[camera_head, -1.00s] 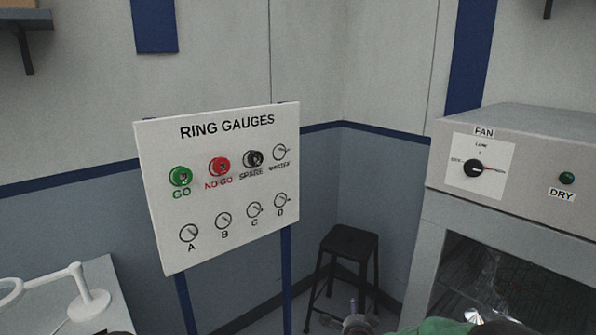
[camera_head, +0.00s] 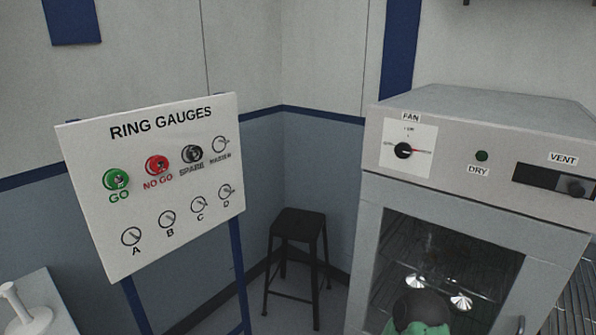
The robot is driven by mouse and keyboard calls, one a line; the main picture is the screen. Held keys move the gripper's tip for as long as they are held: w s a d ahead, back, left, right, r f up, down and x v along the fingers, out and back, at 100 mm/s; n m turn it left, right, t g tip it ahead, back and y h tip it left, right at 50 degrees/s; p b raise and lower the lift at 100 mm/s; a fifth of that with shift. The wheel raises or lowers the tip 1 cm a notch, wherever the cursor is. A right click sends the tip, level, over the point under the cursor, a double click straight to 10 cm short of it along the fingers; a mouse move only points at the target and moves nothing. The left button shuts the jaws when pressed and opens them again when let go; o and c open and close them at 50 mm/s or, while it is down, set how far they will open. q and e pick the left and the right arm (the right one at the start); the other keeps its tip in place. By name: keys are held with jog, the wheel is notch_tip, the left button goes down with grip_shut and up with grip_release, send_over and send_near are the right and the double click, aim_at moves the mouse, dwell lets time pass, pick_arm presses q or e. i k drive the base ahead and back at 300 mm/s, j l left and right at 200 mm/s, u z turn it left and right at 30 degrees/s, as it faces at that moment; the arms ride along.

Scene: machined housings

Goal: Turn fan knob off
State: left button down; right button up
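The fan knob (camera_head: 403,150) is a black round knob on a white plate under the FAN label (camera_head: 411,117), on the upper front of a grey cabinet. Neither of my grippers can be made out in the head view. A rounded green and dark shape (camera_head: 418,314) sticks up at the bottom edge, before the cabinet door; I cannot tell what it is.
The cabinet front also has a green DRY light (camera_head: 482,156) and a VENT slider (camera_head: 575,187). Its glazed door (camera_head: 375,245) shows silver cone-shaped parts (camera_head: 461,301). A black stool (camera_head: 299,222) and a ring gauge board (camera_head: 85,150) stand to the left.

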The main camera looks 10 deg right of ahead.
aim_at(402, 150)
jog(key=z, duration=1.5)
